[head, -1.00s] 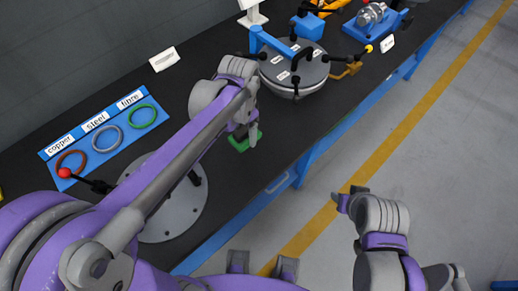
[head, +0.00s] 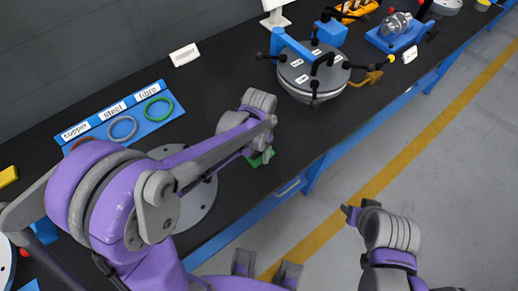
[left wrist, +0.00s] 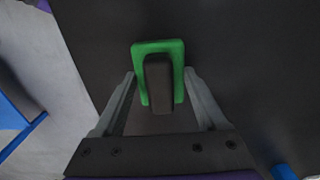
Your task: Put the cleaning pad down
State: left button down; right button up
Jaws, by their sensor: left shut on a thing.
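The cleaning pad is a green block with a dark upright handle. In the head view a green part of the pad (head: 263,158) shows beneath my left gripper (head: 256,146), near the front edge of the black bench. In the left wrist view the green pad (left wrist: 176,48) lies between the fingers of my left gripper (left wrist: 159,80), which is shut on its dark handle. The dark bench top is behind the pad; I cannot tell whether they touch. My right gripper (head: 358,209) is out over the floor, apart from the bench; its finger opening is unclear.
A round grey flange plate (head: 195,212) lies left of the pad, partly behind my arm. A lidded round vessel (head: 313,78) with black handles stands beyond it. A blue tray with rings (head: 120,118) lies at the back left. Bare bench (head: 215,75) lies between.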

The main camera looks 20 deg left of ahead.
pick_arm(q)
jog(key=shift+f, duration=0.15)
grip_release()
jog(key=shift+r, duration=0.2)
notch_tip(320, 180, up, 12)
jog(key=p, duration=0.1)
jog(key=s+a+f+n+t, duration=0.1)
jog(key=s+a+n+t, duration=0.1)
jog(key=s, duration=0.5)
jog(key=s+a+f+n+t, duration=0.2)
jog(key=s+a+n+t, duration=0.1)
jog(key=s, duration=0.4)
jog(key=a+n, duration=0.1)
jog(key=n, duration=0.1)
jog(key=shift+a+f+n, duration=0.2)
jog(key=shift+a+n, duration=0.1)
